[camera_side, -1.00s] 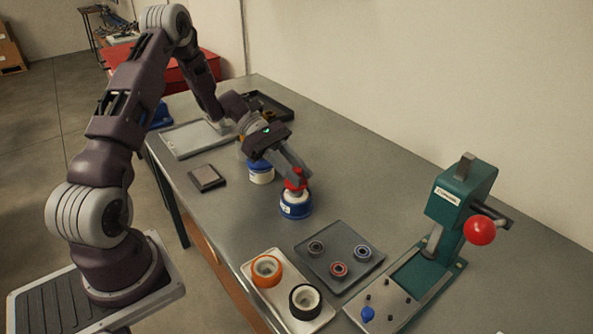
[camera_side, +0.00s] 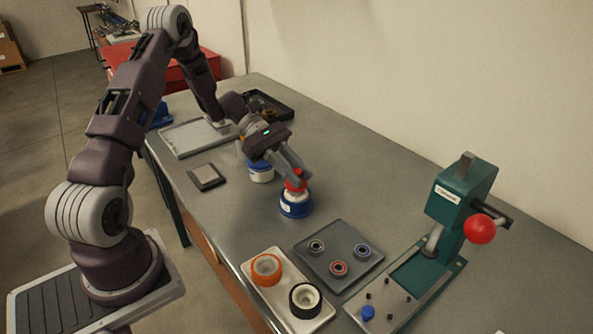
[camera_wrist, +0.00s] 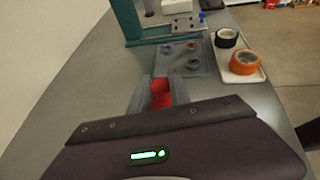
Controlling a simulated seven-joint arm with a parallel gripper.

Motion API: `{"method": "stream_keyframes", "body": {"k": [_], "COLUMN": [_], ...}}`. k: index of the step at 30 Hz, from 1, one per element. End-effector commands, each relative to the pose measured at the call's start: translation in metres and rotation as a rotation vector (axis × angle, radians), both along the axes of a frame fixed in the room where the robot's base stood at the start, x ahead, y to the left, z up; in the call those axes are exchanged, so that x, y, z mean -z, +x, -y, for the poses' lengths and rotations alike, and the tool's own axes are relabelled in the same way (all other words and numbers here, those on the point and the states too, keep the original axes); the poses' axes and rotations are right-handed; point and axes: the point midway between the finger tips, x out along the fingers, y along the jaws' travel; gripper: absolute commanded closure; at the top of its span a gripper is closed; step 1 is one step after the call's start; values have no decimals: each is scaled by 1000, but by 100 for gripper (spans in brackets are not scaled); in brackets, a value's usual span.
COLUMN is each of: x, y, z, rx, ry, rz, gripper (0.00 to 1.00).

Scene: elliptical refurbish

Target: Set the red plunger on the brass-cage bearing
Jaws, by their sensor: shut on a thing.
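The red plunger (camera_side: 296,183) sits at the top of a white-and-blue tub on the table. My gripper (camera_side: 294,177) points down and is shut on it. In the wrist view the plunger (camera_wrist: 161,93) shows as a red block between the fingers. I cannot tell whether it is clear of the tub (camera_side: 296,207). Three bearings sit apart on a dark grey tray (camera_side: 340,236): a greyish one (camera_side: 316,247), a red-ringed one (camera_side: 338,269) and a blue-ringed one (camera_side: 362,251). The greyish one looks most like the brass-cage bearing, but its cage colour is unclear.
A pale tray (camera_side: 273,301) with an orange wheel (camera_side: 266,268) and a black wheel (camera_side: 305,299) lies beside the bearing tray. A green press (camera_side: 459,195) with a red ball handle stands beyond. Another blue-lidded tub (camera_side: 261,173) stands behind my gripper.

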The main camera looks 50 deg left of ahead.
Motion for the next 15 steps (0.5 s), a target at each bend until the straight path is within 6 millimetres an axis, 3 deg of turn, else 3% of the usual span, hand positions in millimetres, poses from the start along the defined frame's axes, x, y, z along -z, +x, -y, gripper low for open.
{"method": "stream_keyframes", "body": {"k": [9, 10, 15], "x": [6, 6, 6], "y": [0, 0, 0], "z": [0, 0, 0], "rx": [0, 0, 0], "ry": [0, 0, 0], "rz": [1, 1, 1], "gripper": [100, 71, 68]}}
